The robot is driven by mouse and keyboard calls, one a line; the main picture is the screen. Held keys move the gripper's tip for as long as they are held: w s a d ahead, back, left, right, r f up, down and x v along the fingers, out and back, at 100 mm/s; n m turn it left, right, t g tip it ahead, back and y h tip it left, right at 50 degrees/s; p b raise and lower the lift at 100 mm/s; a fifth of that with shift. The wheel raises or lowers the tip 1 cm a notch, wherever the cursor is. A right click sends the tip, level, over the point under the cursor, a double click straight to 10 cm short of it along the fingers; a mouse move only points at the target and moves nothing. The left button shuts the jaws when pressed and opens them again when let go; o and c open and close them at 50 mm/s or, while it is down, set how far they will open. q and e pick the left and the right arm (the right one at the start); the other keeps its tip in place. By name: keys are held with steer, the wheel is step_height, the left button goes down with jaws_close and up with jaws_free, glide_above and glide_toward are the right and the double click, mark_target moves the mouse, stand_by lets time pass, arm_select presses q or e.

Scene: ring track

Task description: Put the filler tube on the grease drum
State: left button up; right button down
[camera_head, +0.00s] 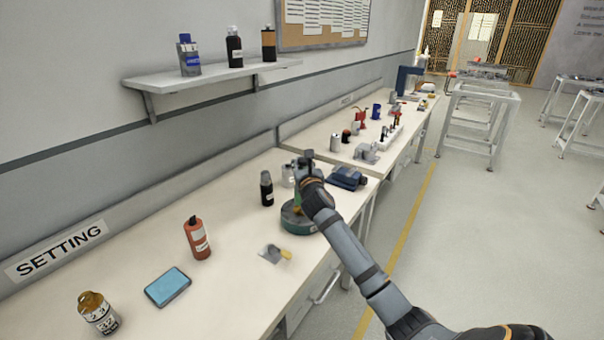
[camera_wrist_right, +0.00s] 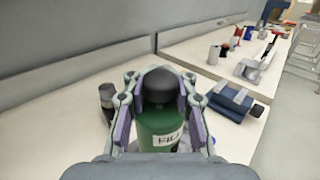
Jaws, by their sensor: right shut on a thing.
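My right gripper (camera_head: 307,168) is shut on a green bottle-like filler tube with a black cap. In the right wrist view the tube (camera_wrist_right: 160,124) stands between the two fingers, with part of a white label reading "FIL" showing. In the head view my gripper and arm hide most of the tube. A low, round, dark teal drum (camera_head: 292,217), which looks like the grease drum, sits on the bench just below the gripper. I cannot tell whether the tube touches it. My left gripper is not in view.
A black bottle (camera_head: 266,189) and a pale can (camera_head: 288,176) stand close behind the drum. A blue vise-like block (camera_head: 346,178) is to its right, and a grey scoop (camera_head: 270,253) lies in front. An orange bottle (camera_head: 197,238) and blue tablet (camera_head: 168,287) are farther left.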

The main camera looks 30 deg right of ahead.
steer(key=shift+w+d+f, duration=0.15)
steer(key=shift+f, duration=0.15)
steer(key=shift+f+b, duration=0.3)
steer(key=shift+f, duration=1.25)
steer(key=c, duration=1.1)
jaws_free()
steer(key=shift+o, duration=0.2)
steer(key=v, duration=1.2)
